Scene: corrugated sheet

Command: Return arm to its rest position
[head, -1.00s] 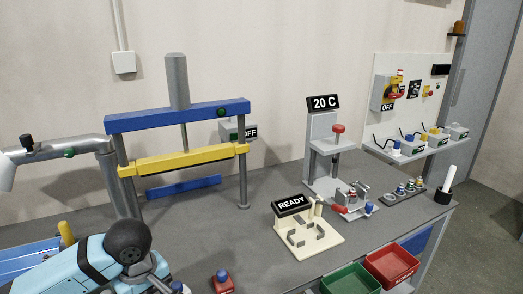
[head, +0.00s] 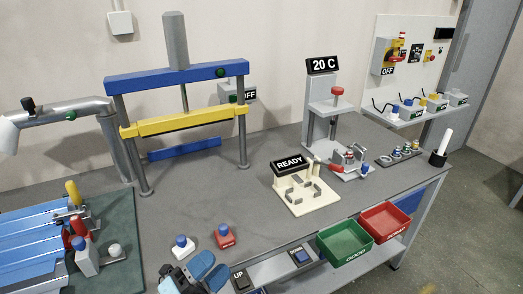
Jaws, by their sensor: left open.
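My left gripper (head: 208,270) shows at the bottom edge, left of centre, with light blue and dark parts. It is open, and I see nothing between its fingers. It is in front of the white block with a blue button (head: 182,246) and the red block with a blue button (head: 224,236). Most of my left arm is cut off by the bottom edge. My right gripper is out of view.
Blue corrugated sheet (head: 28,245) lies on a green mat (head: 121,222) with a clamp at left. A blue and yellow press (head: 177,83) stands behind. Green (head: 345,241) and red (head: 386,221) bins are at front right.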

